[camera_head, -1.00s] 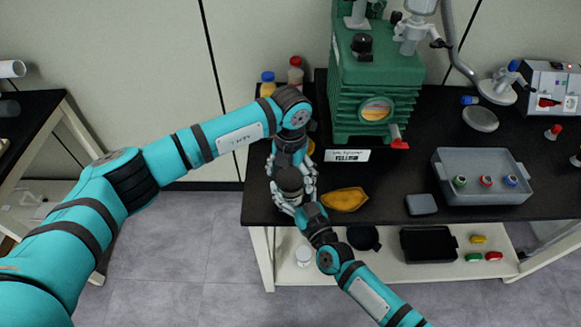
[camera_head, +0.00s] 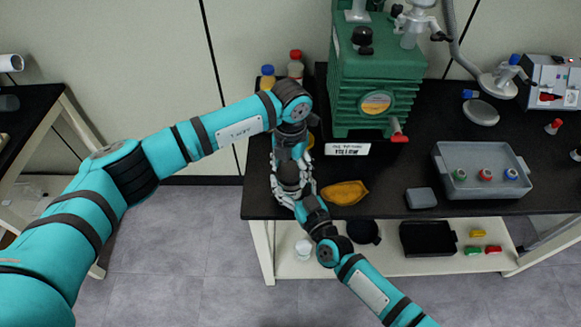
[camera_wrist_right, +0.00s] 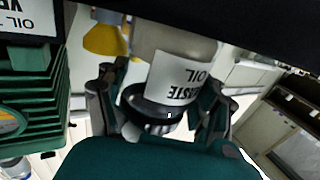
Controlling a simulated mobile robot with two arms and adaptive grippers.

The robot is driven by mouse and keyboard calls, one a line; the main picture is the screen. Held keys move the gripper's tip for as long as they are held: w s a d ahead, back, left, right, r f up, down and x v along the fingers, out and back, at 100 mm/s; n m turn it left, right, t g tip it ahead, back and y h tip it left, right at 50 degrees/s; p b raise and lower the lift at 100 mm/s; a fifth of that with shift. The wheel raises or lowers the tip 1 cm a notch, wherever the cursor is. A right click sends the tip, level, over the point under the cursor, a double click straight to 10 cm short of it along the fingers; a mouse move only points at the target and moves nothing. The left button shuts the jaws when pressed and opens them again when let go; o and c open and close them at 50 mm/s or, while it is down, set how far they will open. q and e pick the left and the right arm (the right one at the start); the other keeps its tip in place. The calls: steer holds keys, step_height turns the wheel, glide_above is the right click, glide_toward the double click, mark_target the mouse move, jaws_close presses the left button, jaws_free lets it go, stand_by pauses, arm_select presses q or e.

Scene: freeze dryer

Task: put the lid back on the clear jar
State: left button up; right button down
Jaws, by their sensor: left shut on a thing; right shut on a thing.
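The jar (camera_wrist_right: 178,65) has a white label with upside-down "OIL WASTE" lettering in the right wrist view. A black lid (camera_wrist_right: 152,108) is at the jar's mouth end, close to my right gripper. My right gripper (camera_wrist_right: 160,105) has its fingers on both sides of the lid and is shut on it. In the head view my left gripper (camera_head: 289,172) reaches in from behind and is shut, apparently on the jar. My right gripper (camera_head: 296,192) meets it from the front. The hands hide most of the jar, and I cannot tell whether the lid is fully seated.
A yellow cloth-like piece (camera_head: 345,192) lies right of the hands. The green pump (camera_head: 375,90) stands behind them to the right. Two capped bottles (camera_head: 295,68) (camera_head: 267,80) stand at the back left. A grey tray (camera_head: 480,188) is farther right. The black bench's front edge is close.

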arm_select(q)
steer(key=m, duration=0.4)
steer(key=o, duration=1.4)
step_height(320, 180, up, 12)
arm_select(e)
steer(key=shift+c, duration=0.4)
jaws_free()
